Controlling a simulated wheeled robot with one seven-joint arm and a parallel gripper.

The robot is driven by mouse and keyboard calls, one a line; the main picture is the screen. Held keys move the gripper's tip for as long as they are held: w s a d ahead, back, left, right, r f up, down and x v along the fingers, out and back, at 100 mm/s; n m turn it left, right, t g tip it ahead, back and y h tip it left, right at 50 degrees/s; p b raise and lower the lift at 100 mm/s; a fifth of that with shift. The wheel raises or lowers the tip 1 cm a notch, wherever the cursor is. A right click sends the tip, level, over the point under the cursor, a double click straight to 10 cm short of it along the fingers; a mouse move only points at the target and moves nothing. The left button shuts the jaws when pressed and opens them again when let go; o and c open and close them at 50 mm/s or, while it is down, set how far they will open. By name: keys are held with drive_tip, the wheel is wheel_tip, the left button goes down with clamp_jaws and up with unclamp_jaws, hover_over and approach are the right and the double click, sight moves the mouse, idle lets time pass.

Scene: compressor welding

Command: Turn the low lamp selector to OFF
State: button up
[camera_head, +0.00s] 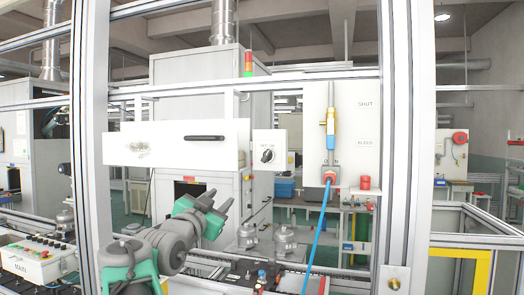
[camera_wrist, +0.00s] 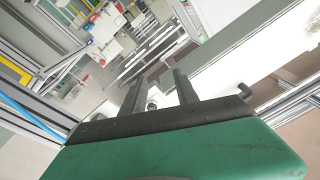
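A black rotary selector knob (camera_head: 267,156) sits on a small white box, with small lettering above it that looks like OFF and ON. Its pointer looks tilted, but which label it points to is too small to tell. My gripper (camera_head: 222,199) is below and left of the knob in the head view, apart from it, fingers pointing up and right. In the wrist view, my gripper (camera_wrist: 158,84) has its two dark fingers spread with a gap between them and nothing gripped. A small pale round thing shows between the fingers there; I cannot tell what it is.
A white panel (camera_head: 180,143) with a black handle is left of the box. A board (camera_head: 345,120) with a yellow-and-blue valve, a red button (camera_head: 365,182) and a blue hose (camera_head: 318,238) is to the right. Aluminium posts (camera_head: 397,140) frame the scene.

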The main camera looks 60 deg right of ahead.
sight(265, 157)
drive_tip(key=s+d+r+m+g+h+p, duration=0.1)
drive_tip(key=s+d+r, duration=0.1)
drive_tip(key=d+r, duration=0.1)
drive_tip(key=s+d+r+m+g+p, duration=0.1)
drive_tip(key=s+d+r+g+p, duration=0.1)
drive_tip(key=s+d+r, duration=0.1)
drive_tip(key=s+d+r+m+g+h+p, duration=0.1)
drive_tip(key=s+d+r+m+g, duration=0.1)
drive_tip(key=r, duration=0.2)
drive_tip(key=shift+s+d+h+p, duration=0.3)
drive_tip(key=shift+s+d, duration=0.1)
drive_tip(key=shift+d, duration=0.55)
drive_tip(key=shift+c, duration=0.5)
clamp_jaws()
